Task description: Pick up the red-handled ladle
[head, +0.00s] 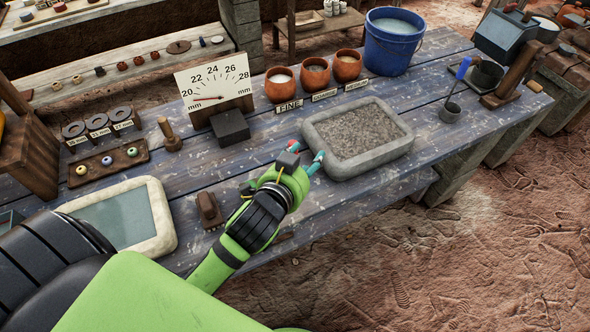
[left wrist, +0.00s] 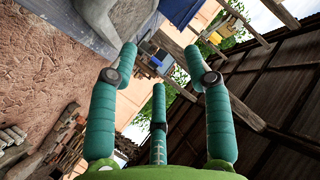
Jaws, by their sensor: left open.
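I cannot make out a red-handled ladle in either view. A ladle with a blue handle (head: 460,69) and a dark grey cup (head: 452,113) is at the right part of the table, its handle slanting up. My left gripper (head: 305,157) is over the table's middle, just left of the grey stone tray, well left of this ladle. It is open and holds nothing. Its teal fingers are spread apart in the left wrist view (left wrist: 160,85), with nothing between them. Small red patches show at its fingertips in the head view. My right gripper is not in view.
A gravel-filled stone tray (head: 401,151) lies beside my left gripper. Clay pots (head: 347,65) and a blue bucket (head: 394,42) stand behind it. A dial board (head: 216,84) stands at the back left. A brush (head: 209,208) lies near my forearm. The table's front right strip is clear.

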